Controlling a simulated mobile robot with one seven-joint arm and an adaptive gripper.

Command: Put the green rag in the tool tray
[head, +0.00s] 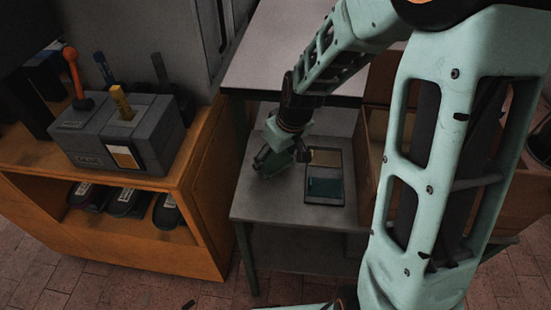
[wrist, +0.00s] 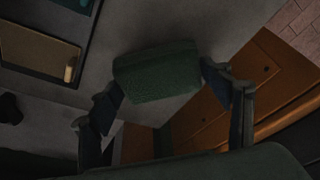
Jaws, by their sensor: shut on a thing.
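The green rag (wrist: 156,72) is a folded dark green cloth between my fingertips in the wrist view. My gripper (wrist: 162,84) is shut on it, with one finger at each end. In the head view my gripper (head: 268,160) is low over the left part of the grey table, to the left of the tool tray. The rag is hard to tell from my gripper there. The tool tray (head: 308,188) is a flat dark-rimmed tray with a tan part at the back and a teal part in front. Its edge also shows at the upper left of the wrist view (wrist: 82,62).
The grey table (head: 262,207) has bare room in front of the tray. A cardboard-brown box (head: 370,145) stands right of the tray, partly behind my arm. At left, an orange cabinet (head: 212,170) bears a grey block (head: 150,145) holding several tools.

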